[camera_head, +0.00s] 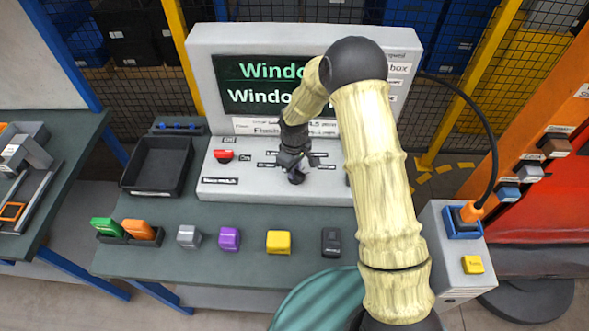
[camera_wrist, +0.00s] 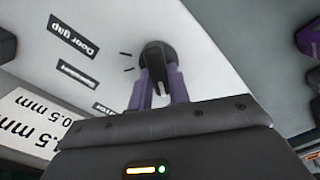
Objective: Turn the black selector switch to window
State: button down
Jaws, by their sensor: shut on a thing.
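The black selector switch (camera_wrist: 157,52) is a round dark knob on the light sloping panel of the console. In the wrist view, my gripper (camera_wrist: 158,88) has its two purple-grey fingers on either side of the knob, shut on it. In the head view, my gripper (camera_head: 296,174) reaches down to the panel and mostly hides the knob. Small dark labels stand around the knob, upside down in the wrist view; one reads "Door gap" (camera_wrist: 73,36). The screen (camera_head: 262,83) shows two green-white lines beginning "Windo", cut off by my arm.
A red switch (camera_head: 224,156) sits on the panel's left. A black tray (camera_head: 157,187) stands left of the console. Grey (camera_head: 188,237), purple (camera_head: 229,238), yellow (camera_head: 278,242) and black (camera_head: 331,242) blocks line the table's front. A box with a yellow button (camera_head: 473,264) stands right.

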jog(key=shift+n, duration=0.5)
jog(key=c, duration=1.3)
grip_release()
jog(key=shift+r, duration=0.1)
notch_tip(320, 180, up, 17)
jog(key=b, duration=0.3)
jog(key=shift+r, duration=0.15)
jog(key=s+d+m+t, duration=0.1)
jog(key=s+d+m, duration=0.3)
jog(key=s+d, duration=0.1)
jog(key=s+d+m, duration=0.4)
jog(key=s+d, duration=0.1)
jog(key=s, duration=0.3)
jog(key=s+d+m+t, duration=0.1)
jog(key=s+d+m, duration=0.2)
jog(key=s+d, duration=0.3)
jog(key=shift+s+f+m+t, duration=0.15)
jog(key=shift+f+m+t, duration=0.15)
jog(key=shift+f+m, duration=0.1)
